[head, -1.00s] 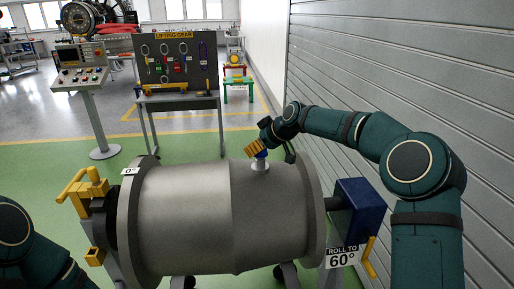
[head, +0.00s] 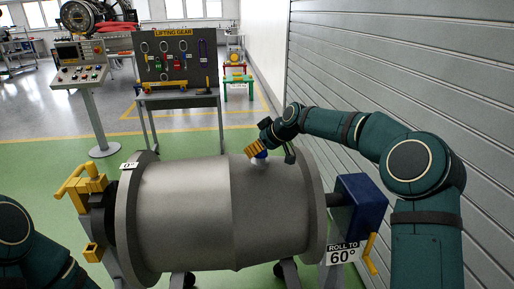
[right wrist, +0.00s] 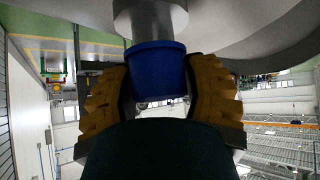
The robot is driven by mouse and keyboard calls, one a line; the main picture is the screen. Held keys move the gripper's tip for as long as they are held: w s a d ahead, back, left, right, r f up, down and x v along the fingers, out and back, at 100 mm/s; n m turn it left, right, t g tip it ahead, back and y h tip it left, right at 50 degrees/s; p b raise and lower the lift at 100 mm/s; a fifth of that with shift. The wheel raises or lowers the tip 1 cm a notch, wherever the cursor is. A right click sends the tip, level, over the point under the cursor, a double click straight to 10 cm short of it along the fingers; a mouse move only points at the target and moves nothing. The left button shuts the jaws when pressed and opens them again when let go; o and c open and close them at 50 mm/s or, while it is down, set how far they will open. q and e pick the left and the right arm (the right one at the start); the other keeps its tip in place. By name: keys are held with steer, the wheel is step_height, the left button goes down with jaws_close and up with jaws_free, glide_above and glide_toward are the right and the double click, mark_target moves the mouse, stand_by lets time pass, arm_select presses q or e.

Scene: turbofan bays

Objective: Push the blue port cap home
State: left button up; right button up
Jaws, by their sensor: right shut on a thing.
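The blue port cap (head: 261,155) is at the top of the grey drum-shaped casing (head: 190,215) in the head view. In the right wrist view the blue cap (right wrist: 158,70) sits between two ridged yellow finger pads, against the end of a round grey port neck (right wrist: 150,18). My right gripper (head: 255,150) is shut on the cap; it also shows in the right wrist view (right wrist: 160,92). How deep the cap sits on the port I cannot tell. My left arm shows at the lower left, its gripper out of view.
The casing lies horizontally in a stand with a yellow handle (head: 82,187) at left and a blue box (head: 361,206) at right, above a "ROLL TO 60°" sign (head: 342,253). A ribbed grey wall (head: 420,80) runs close along the right. A control console (head: 80,70) stands behind.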

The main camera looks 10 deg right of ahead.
steer(key=shift+f+b, duration=0.8)
steer(key=shift+f, duration=0.3)
steer(key=o, duration=1)
steer(key=shift+o, duration=0.2)
steer(key=shift+d+r, duration=0.1)
steer(key=shift+r, duration=0.05)
steer(key=v, duration=1.1)
steer(key=shift+s+d+r, duration=0.2)
steer(key=shift+s, duration=0.1)
